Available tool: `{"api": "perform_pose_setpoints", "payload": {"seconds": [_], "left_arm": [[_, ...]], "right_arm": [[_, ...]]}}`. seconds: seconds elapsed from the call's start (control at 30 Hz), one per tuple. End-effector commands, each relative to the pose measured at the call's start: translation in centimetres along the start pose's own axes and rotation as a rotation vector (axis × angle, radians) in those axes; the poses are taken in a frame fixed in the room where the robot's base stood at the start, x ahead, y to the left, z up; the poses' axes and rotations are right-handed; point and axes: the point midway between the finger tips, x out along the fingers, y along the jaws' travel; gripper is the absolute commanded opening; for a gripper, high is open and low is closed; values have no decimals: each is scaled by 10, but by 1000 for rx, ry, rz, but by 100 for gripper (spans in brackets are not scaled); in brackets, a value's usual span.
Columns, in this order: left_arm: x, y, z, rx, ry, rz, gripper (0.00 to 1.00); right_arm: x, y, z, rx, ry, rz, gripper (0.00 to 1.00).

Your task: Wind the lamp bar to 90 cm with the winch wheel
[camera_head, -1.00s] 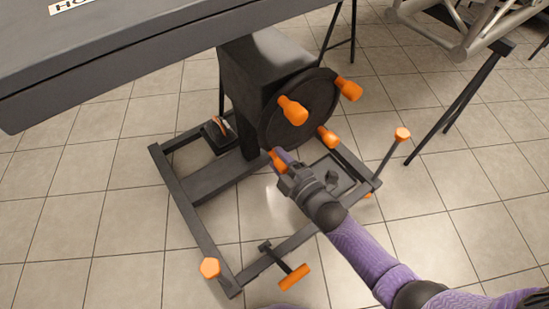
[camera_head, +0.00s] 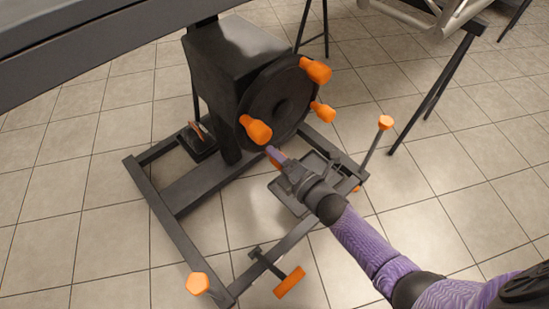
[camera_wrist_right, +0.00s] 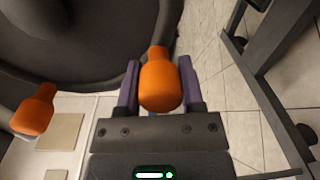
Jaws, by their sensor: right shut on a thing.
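The dark winch wheel (camera_head: 264,97) stands on the side of a black housing (camera_head: 225,55) and carries several orange knobs around its face. One knob (camera_head: 256,130) is on its left, one (camera_head: 315,71) at the top right and one (camera_head: 322,112) on the right. My right gripper (camera_head: 275,155) is at the wheel's lower edge, shut on an orange knob. In the right wrist view this knob (camera_wrist_right: 161,84) sits between the two purple fingers. Another knob (camera_wrist_right: 34,112) shows free at the left there. My left gripper is not in view. I cannot make out the lamp bar or a height reading.
The winch stands on a dark floor frame (camera_head: 163,215) with orange-ended parts (camera_head: 197,284) (camera_head: 386,122) and an orange handle (camera_head: 290,282) at the front. A large dark panel (camera_head: 90,45) covers the upper left. Silver truss (camera_head: 425,15) is at the top right. Tiled floor is open around.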

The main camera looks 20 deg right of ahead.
Motion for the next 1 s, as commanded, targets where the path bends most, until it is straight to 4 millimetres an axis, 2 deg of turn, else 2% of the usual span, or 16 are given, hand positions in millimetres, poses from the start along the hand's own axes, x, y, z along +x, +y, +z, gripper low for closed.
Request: {"api": "perform_pose_setpoints", "payload": {"seconds": [0.33, 0.37, 0.5, 0.8, 0.87, 1.0], "left_arm": [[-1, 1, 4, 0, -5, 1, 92], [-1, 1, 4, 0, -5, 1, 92], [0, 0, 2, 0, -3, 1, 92], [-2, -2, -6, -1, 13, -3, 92], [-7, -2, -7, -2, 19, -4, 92], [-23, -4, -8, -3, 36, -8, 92]], "right_arm": [[1, 3, 4, -1, -8, 6, 0], [1, 3, 4, -1, -8, 6, 53], [1, 2, 3, -1, -5, 5, 83], [-2, 2, 2, -1, -2, 3, 84], [-11, 4, 2, 0, -3, 2, 84], [-47, 7, 3, -1, -5, 3, 84]]}}
